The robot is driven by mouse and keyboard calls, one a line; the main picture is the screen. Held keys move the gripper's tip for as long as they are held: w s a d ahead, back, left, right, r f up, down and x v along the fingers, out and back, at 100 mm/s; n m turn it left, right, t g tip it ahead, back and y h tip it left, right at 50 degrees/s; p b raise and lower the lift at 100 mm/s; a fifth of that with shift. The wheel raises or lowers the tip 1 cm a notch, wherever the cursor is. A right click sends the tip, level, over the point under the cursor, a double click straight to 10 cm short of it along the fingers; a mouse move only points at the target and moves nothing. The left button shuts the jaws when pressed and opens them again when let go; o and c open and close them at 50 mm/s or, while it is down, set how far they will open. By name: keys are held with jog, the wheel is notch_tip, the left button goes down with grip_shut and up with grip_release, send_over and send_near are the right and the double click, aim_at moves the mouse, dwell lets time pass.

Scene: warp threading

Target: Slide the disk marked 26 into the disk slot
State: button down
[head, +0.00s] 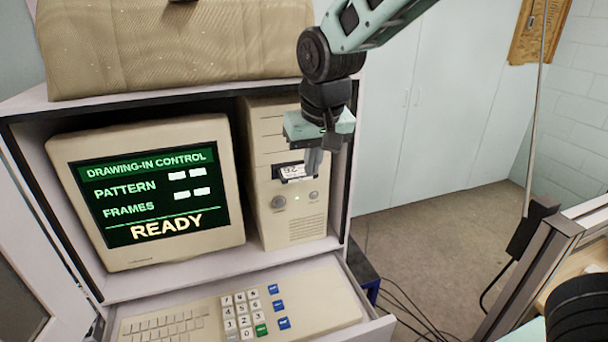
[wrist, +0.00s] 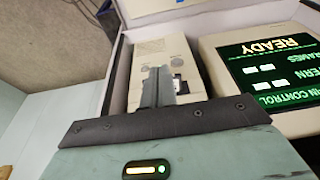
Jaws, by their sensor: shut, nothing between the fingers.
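The disk (head: 296,172) has a white label whose marking looks like 26 upside down. It sits at the dark disk slot (head: 279,173) on the front of the beige computer tower (head: 270,130), its label end showing outside. How deep it sits I cannot tell. My gripper (head: 314,162) is shut and empty, just in front of the tower at the right end of the label. In the wrist view my shut fingers (wrist: 158,84) point at the tower front, with the disk's white label (wrist: 177,88) beside them, partly hidden.
The monitor (head: 145,190) left of the tower reads READY. A keyboard (head: 240,305) lies on the pulled-out drawer below. A beige cover (head: 180,45) lies on the cabinet top. Floor (head: 430,230) is open to the right, with cables near the cabinet.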

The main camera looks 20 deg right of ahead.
aim_at(300, 176)
jog(key=shift+w+d+f+p, duration=0.2)
jog(key=shift+w+f+p, duration=0.95)
jog(key=shift+w+f, duration=1)
jog(key=shift+w+d+f+p, duration=0.2)
jog(key=shift+w+f+p, duration=0.95)
jog(key=shift+w+f, duration=0.95)
jog(key=shift+s+f, duration=0.2)
jog(key=shift+w, duration=1)
jog(key=shift+w+r, duration=0.1)
jog(key=shift+r, duration=0.05)
